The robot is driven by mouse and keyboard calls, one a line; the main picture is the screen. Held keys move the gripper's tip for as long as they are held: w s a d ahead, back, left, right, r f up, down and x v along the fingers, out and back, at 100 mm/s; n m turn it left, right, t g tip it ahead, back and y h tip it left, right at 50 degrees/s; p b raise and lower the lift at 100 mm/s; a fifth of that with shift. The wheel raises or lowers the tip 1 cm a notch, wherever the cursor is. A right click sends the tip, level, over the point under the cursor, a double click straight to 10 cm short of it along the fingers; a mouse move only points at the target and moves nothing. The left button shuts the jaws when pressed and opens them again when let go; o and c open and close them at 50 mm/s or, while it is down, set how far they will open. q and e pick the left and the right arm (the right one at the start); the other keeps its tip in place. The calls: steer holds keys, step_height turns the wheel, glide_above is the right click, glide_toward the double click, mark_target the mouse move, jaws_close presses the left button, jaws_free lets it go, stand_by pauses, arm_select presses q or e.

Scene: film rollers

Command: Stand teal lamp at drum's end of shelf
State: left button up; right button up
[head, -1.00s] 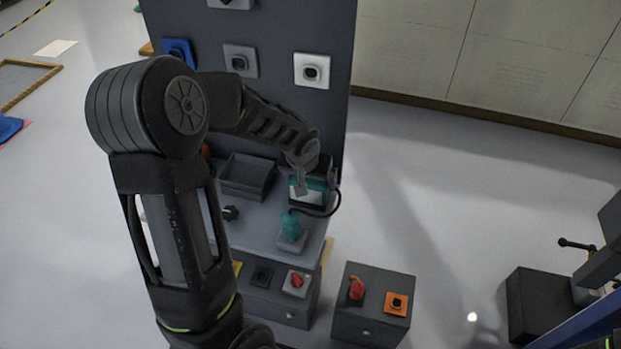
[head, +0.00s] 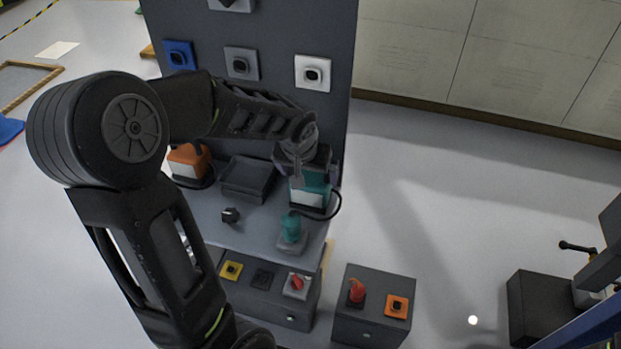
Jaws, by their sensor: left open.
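A teal and white box-shaped thing with a black cord (head: 309,198), which looks like the teal lamp, stands upright at the right back of the grey shelf top (head: 255,236). My left gripper (head: 306,170) is open at the lamp's top, its fingers spread to either side. The wrist hides part of the lamp, and I cannot tell whether the fingers touch it. A smaller teal rounded piece (head: 291,227) stands on a grey square base in front of it. I cannot make out a drum. My right gripper is not in view.
An orange and white corded lamp (head: 188,160) stands at the back left, with a dark open tray (head: 247,178) between the lamps. A small black knob (head: 230,214) lies in front. A dark panel (head: 270,95) rises behind. A low cabinet (head: 371,307) stands front right.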

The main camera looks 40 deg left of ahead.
arm_select(q)
steer(key=v, duration=0.6)
